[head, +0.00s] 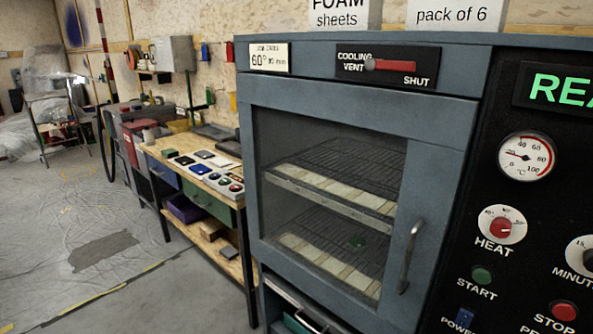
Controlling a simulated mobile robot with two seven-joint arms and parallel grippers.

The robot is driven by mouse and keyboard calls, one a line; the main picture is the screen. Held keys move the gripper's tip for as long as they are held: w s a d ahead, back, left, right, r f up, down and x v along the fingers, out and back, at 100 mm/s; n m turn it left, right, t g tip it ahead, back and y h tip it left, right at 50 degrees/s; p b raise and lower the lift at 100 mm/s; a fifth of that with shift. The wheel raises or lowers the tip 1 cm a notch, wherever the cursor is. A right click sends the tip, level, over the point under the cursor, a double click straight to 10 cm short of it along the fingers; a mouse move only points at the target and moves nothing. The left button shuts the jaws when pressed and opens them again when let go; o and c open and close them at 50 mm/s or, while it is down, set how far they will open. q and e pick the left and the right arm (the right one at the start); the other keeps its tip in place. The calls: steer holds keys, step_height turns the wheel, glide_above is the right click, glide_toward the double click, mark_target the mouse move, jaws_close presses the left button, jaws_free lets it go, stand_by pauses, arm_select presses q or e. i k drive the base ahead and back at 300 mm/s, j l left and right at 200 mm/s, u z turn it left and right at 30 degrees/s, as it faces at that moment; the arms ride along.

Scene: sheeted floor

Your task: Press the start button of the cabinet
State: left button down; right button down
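The cabinet (450,105) is blue-grey and fills the right half of the head view. Its glass door (335,200) is shut, with a vertical handle (411,257) on the right and wire racks holding pale strips inside. On the black panel to the right, the green start button (481,275) sits above the label START. The red stop button (563,311) is lower right. A lit green display (560,88) is cut off at the edge and shows "REA". Neither of my grippers shows in the head view.
The panel also has a gauge (526,156), a heat knob (501,225), a partly cut-off minutes knob (584,252) and a blue power switch (464,318). A workbench (241,206) stands left; sheeted floor (60,240) is open beyond.

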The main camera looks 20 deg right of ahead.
mark_target(481, 275)
steer(key=l+z, duration=0.1)
steer(key=z, duration=2.1)
